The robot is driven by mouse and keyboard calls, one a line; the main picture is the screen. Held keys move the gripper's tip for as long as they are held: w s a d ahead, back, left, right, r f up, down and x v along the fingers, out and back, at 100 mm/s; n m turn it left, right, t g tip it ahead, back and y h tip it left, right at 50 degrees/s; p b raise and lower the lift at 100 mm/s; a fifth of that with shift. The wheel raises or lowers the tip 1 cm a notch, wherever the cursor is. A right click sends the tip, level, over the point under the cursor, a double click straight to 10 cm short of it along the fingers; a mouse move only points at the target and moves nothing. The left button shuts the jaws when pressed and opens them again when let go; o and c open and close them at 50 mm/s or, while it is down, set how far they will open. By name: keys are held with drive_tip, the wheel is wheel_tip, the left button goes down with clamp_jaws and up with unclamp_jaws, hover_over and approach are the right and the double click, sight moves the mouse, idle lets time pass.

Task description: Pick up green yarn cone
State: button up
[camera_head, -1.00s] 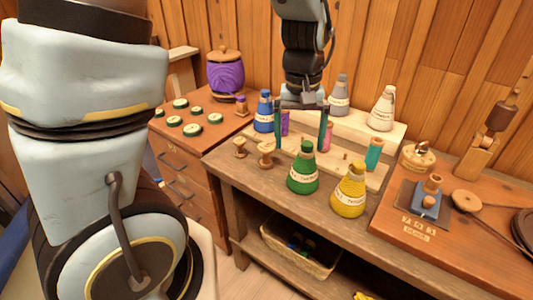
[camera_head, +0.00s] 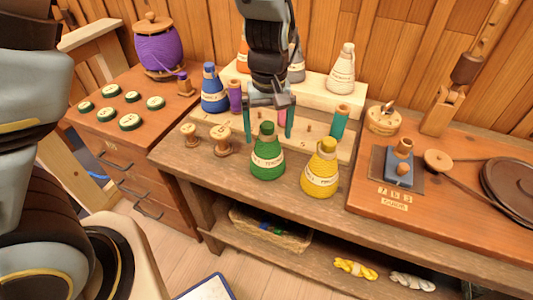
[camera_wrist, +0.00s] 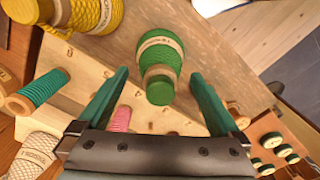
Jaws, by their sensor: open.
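The green yarn cone (camera_head: 267,155) stands upright near the front edge of the workbench, with a cream label band around it. In the wrist view the green cone (camera_wrist: 159,55) lies ahead of and between the finger lines, its top toward my gripper. My gripper (camera_head: 268,138) is open and empty, its two teal fingers apart behind and above the cone in the head view. The fingers (camera_wrist: 162,100) show apart in the wrist view. I cannot tell the exact gap to the cone.
A yellow cone (camera_head: 321,170) stands close to the right of the green one. Wooden spools (camera_head: 222,141) stand to its left. A blue cone (camera_head: 213,90), a teal spool (camera_head: 339,122) and a white cone (camera_head: 342,70) stand behind. A basket (camera_head: 270,232) sits on the lower shelf.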

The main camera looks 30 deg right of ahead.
sight(268, 145)
drive_tip(key=shift+w+f+p, duration=0.2)
drive_tip(key=shift+f+p, duration=0.4)
drive_tip(key=shift+f, duration=1.9)
drive_tip(key=shift+d, duration=0.1)
drive_tip(key=c, duration=1.5)
